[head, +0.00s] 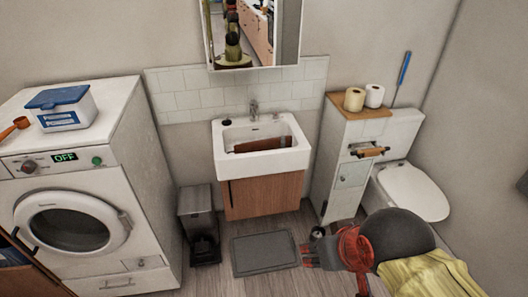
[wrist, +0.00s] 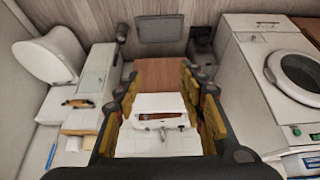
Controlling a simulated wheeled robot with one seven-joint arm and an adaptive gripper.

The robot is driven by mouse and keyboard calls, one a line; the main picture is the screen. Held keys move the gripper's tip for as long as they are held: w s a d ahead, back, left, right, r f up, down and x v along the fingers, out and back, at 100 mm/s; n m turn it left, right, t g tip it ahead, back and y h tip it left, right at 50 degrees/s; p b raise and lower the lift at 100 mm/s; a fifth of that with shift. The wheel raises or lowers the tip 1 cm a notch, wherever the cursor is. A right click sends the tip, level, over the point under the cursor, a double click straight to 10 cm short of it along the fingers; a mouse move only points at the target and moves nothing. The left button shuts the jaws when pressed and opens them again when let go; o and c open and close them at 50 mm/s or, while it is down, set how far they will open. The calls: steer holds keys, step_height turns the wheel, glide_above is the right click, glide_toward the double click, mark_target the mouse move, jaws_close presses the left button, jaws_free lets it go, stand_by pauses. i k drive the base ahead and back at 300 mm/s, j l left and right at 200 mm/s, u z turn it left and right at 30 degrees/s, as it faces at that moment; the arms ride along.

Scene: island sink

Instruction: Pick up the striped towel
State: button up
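I cannot make out a striped towel with certainty in either view. A yellow-green, folded, cloth-like surface (head: 430,277) shows at the bottom right of the head view, beside my arm; I cannot tell whether it is a towel or part of my own body. My gripper (head: 312,250) points left above the floor mat's right side in the head view. In the wrist view its fingers (wrist: 160,105) stand wide apart on both sides, with nothing between them but the distant sink.
A white sink (head: 290,157) with a brown patch in its basin stands over a wooden cabinet. A washing machine (head: 140,170) is at left, with a pedal bin (head: 196,205) beside it. A narrow cabinet (head: 350,180) and toilet (head: 412,190) are at right. A grey mat (head: 264,254) lies on the floor.

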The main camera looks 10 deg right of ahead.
mark_target(283, 141)
steer(key=i+l, duration=0.25)
steer(key=l, duration=0.15)
steer(key=i+l, duration=0.25)
steer(key=l, duration=0.15)
steer(key=i+l, duration=0.3)
steer(key=i+l+u, duration=0.1)
steer(key=i+l, duration=0.15)
steer(key=l, duration=0.25)
steer(key=i+l, duration=0.25)
steer(key=l, duration=0.2)
steer(key=i+l, duration=0.25)
steer(key=l, duration=0.15)
steer(key=i+l, duration=0.25)
steer(key=l, duration=0.2)
steer(key=i, duration=0.2)
steer(key=j+u, duration=0.05)
